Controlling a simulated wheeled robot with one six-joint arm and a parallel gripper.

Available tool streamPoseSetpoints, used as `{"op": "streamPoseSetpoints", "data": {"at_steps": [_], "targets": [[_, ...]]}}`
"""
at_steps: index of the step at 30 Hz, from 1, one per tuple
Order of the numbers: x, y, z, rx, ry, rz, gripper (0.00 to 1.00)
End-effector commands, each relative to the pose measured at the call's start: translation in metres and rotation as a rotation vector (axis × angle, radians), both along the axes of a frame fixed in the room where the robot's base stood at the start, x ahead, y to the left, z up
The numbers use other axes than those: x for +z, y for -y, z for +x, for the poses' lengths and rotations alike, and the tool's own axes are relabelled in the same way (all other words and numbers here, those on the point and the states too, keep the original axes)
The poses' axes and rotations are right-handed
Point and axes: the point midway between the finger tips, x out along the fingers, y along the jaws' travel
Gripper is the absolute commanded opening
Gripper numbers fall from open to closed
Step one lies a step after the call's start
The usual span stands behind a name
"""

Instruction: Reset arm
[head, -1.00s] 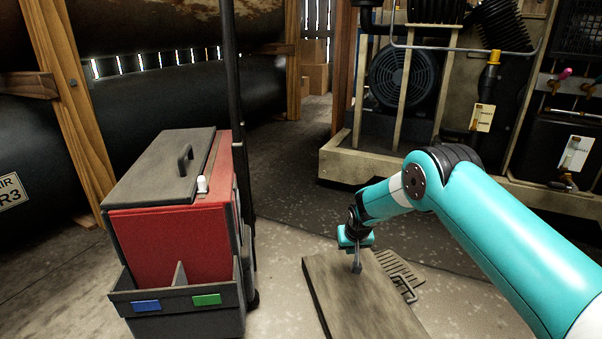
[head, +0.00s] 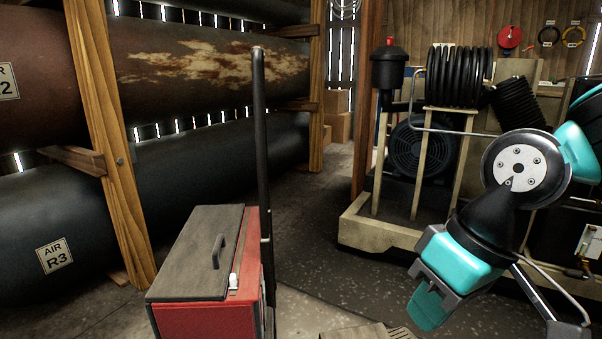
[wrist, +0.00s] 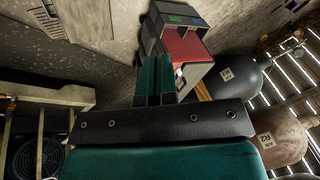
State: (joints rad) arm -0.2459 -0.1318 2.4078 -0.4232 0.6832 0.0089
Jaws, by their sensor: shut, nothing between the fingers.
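My gripper (head: 432,306) is at the lower right of the head view, raised and pointing down and to the left. Its teal fingers also show in the wrist view (wrist: 154,78), side by side and shut with nothing between them. It touches nothing that I can see. My teal arm folds in at the right edge, with a round grey joint cap facing the camera.
A red cart with a grey lid (head: 198,262) stands left of my gripper. The compressor frame (head: 385,228) stands behind it. Air tanks (head: 215,170) line the left wall behind a wooden post (head: 112,150). Dark floor lies between cart and compressor.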

Motion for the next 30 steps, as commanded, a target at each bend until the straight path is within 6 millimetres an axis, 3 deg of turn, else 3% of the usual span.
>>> {"op": "streamPoseSetpoints", "data": {"at_steps": [1, 6, 17, 30], "targets": [[0.015, 0.002, -0.020, 0.022, -0.002, 0.005, 0.00], [0.037, 0.005, -0.074, 0.092, -0.019, 0.016, 0.00], [0.131, 0.005, -0.069, 0.086, -0.021, 0.015, 0.00], [0.291, 0.005, -0.069, 0.085, -0.019, 0.015, 0.00]]}}
